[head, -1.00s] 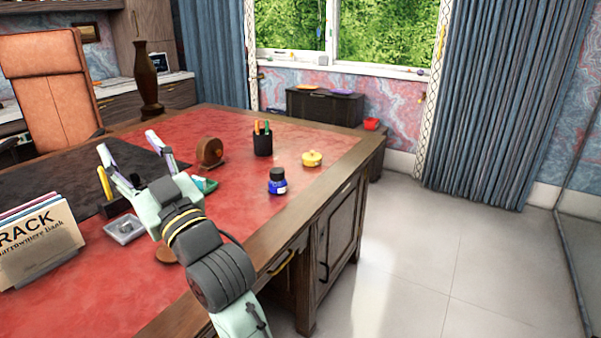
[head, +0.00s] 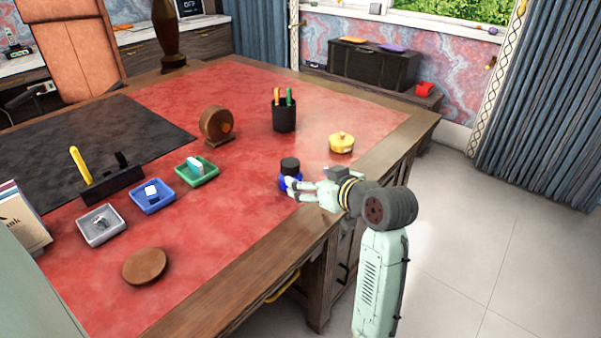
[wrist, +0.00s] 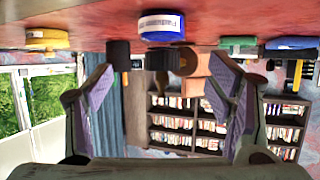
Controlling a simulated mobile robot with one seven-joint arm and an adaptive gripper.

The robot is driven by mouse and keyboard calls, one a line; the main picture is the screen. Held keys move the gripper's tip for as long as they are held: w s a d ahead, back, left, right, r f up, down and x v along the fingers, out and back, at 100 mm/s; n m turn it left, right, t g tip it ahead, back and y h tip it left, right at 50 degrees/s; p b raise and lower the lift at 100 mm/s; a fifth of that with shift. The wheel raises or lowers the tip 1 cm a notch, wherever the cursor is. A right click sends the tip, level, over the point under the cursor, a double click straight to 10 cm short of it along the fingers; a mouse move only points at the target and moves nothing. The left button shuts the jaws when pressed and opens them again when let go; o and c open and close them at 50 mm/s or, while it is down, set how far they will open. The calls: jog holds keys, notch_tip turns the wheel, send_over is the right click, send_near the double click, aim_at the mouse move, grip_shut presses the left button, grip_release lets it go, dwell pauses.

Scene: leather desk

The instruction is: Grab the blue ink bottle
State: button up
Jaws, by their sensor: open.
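The blue ink bottle (head: 285,182) with its black cap (head: 290,165) stands upright on the red leather desk top. My gripper (head: 291,190) is open and empty at the bottle's near right side, its fingers level and covering part of the blue body. In the wrist view, which is upside down, the bottle (wrist: 162,27) appears at the top centre. It lies in line with the gap between my two spread fingers (wrist: 163,78) and seems just beyond their tips. I cannot tell whether a finger touches it.
A yellow pot (head: 341,142) stands right of the bottle, and a black pen cup (head: 284,115) behind it. A green tray (head: 197,171), a blue tray (head: 152,197) and a wooden tape-like wheel (head: 216,124) are to the left. The desk's wooden edge (head: 285,262) runs below my arm.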

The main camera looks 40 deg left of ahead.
aim_at(295, 173)
jog(key=x, duration=0.4)
jog(key=shift+s+a+r+p, duration=0.15)
jog(key=shift+s+p, duration=0.1)
jog(key=shift+p, duration=0.15)
jog(key=shift+p+x, duration=1)
jog(key=shift+x, duration=1.95)
jog(key=shift+c, duration=0.4)
jog(key=shift+r, duration=0.1)
jog(key=c, duration=1.4)
jog(key=shift+r, duration=0.1)
